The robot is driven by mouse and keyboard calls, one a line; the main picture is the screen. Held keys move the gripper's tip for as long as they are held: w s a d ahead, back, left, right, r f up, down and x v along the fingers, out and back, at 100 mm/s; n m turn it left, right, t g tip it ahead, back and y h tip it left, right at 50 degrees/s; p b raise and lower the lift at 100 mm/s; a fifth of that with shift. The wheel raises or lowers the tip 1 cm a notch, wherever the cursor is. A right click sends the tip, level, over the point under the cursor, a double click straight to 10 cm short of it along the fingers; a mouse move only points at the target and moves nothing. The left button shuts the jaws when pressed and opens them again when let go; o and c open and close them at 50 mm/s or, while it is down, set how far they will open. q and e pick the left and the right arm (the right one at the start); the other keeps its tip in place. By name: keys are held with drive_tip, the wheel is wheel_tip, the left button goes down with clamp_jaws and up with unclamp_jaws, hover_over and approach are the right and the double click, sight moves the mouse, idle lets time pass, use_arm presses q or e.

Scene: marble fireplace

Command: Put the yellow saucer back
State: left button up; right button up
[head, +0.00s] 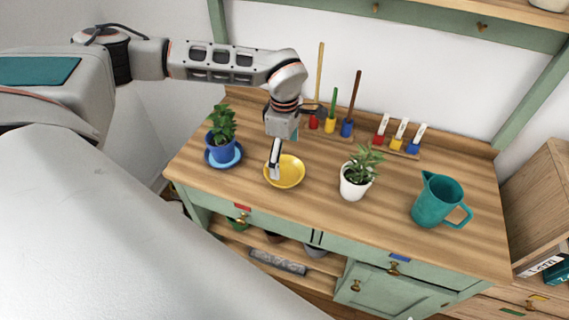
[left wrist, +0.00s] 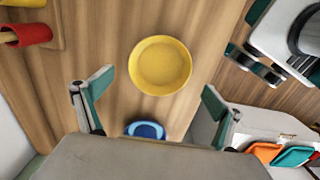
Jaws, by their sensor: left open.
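The yellow saucer (head: 291,175) lies flat and empty on the wooden worktop, between the blue potted plant and the white potted plant. In the left wrist view the yellow saucer (left wrist: 161,66) shows whole, ahead of the gap between my fingers. My left gripper (head: 274,172) is open and points down over the saucer's left part in the head view. Its two teal-lined fingers (left wrist: 158,86) are spread wide with nothing between them; they look apart from the saucer. My right gripper is in neither view.
A blue pot (head: 221,147) with a plant stands on a blue saucer (head: 211,162) to the left. A white pot (head: 354,186) with a plant and a teal pitcher (head: 436,204) stand to the right. Tool racks (head: 400,149) line the back. The worktop's front strip is clear.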

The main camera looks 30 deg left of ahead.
use_arm(q)
wheel_tip(320, 180, up, 7)
idle(0.3)
drive_tip(key=shift+s+f, duration=0.1)
drive_tip(key=shift+f, duration=0.05)
idle(0.4)
